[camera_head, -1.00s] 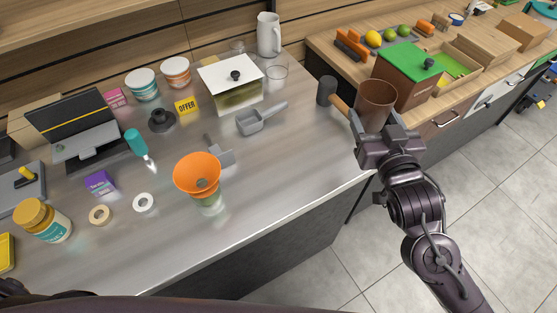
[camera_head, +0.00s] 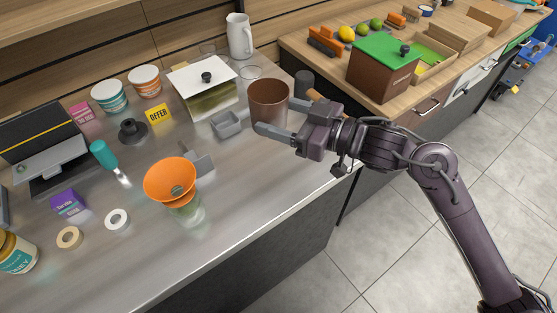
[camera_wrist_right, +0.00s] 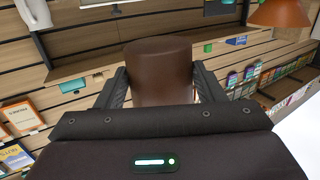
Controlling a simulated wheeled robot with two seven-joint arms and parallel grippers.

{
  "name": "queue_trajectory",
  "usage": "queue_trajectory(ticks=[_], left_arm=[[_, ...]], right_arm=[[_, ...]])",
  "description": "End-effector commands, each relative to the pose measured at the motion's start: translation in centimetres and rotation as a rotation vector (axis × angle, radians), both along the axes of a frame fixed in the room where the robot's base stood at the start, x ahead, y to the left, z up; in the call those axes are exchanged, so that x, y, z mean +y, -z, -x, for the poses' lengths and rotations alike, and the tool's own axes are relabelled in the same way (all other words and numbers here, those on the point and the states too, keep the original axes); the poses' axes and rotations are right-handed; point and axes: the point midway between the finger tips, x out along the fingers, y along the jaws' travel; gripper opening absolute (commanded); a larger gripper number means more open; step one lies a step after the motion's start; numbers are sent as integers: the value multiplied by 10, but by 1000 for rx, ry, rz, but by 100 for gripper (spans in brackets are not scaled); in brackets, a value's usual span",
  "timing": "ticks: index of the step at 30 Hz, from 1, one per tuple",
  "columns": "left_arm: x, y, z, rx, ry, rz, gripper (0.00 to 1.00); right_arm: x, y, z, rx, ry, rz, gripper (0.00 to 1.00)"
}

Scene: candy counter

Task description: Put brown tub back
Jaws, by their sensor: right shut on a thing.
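The brown tub (camera_head: 268,100) is held upright by my right gripper (camera_head: 283,122) over the steel counter, near its right end. In the right wrist view the brown tub (camera_wrist_right: 160,72) sits between the two fingers of my right gripper (camera_wrist_right: 161,90), one on each side. From the head view I cannot tell whether the tub's base touches the counter. The tub hides part of the counter behind it. My left gripper does not show.
A grey scoop (camera_head: 227,123) lies left of the tub. A white-lidded box (camera_head: 203,88) and a white jug (camera_head: 239,36) stand behind. A dark cylinder (camera_head: 304,83) stands close right of the tub. An orange funnel (camera_head: 170,180) stands in front. A wooden counter (camera_head: 345,88) adjoins at right.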

Motion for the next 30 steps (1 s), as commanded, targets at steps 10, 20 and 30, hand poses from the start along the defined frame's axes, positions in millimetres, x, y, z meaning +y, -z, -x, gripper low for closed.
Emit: queue_trajectory(ticks=[10,20,30], left_arm=[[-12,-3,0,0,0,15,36],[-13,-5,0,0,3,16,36],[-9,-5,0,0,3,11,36]], right_arm=[[0,80,0,2,2,-1,33],[0,118,0,2,2,-1,33],[0,133,0,-4,2,0,33]])
